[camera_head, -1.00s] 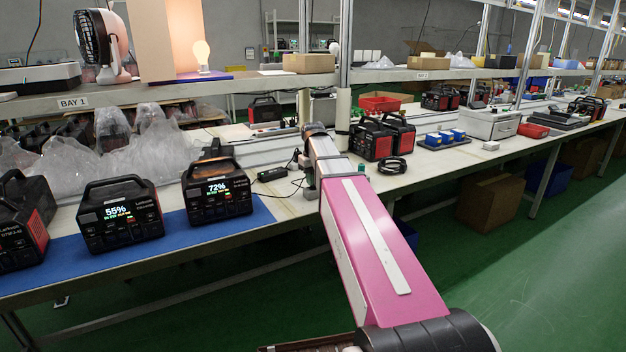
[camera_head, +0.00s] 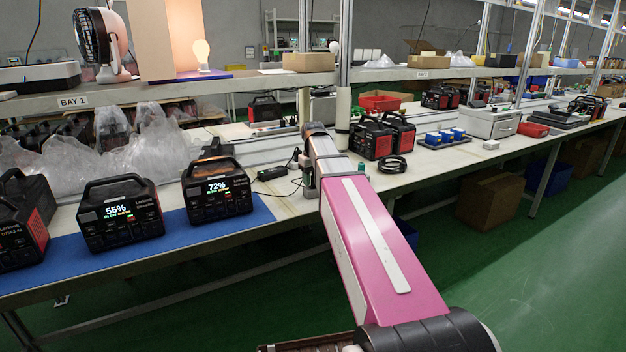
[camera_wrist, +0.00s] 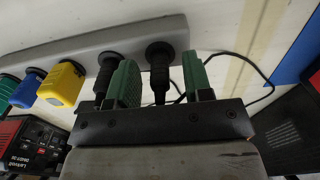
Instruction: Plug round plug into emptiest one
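Power stations stand on the blue mat (camera_head: 150,243): one reads 55% (camera_head: 120,213), another 72% (camera_head: 217,190). A third (camera_head: 20,220) at the left edge shows no readable display. My gripper (camera_wrist: 160,82) has two green fingers, open, on either side of a black round plug (camera_wrist: 160,62). A gap shows between the plug and the right finger. The plug stands at the right end of a grey power strip (camera_wrist: 200,22); whether it is seated there is unclear. In the head view my arm mostly hides the gripper, the strip and the plug.
Another black plug (camera_wrist: 112,62) is just left of the left finger, then yellow (camera_wrist: 62,84), blue (camera_wrist: 28,88) and green plugs. A black adapter (camera_head: 272,173) with a cable lies near the mat. Red-black stations (camera_head: 372,138) and a coiled cable (camera_head: 392,165) are at right. A post (camera_head: 345,70) rises behind.

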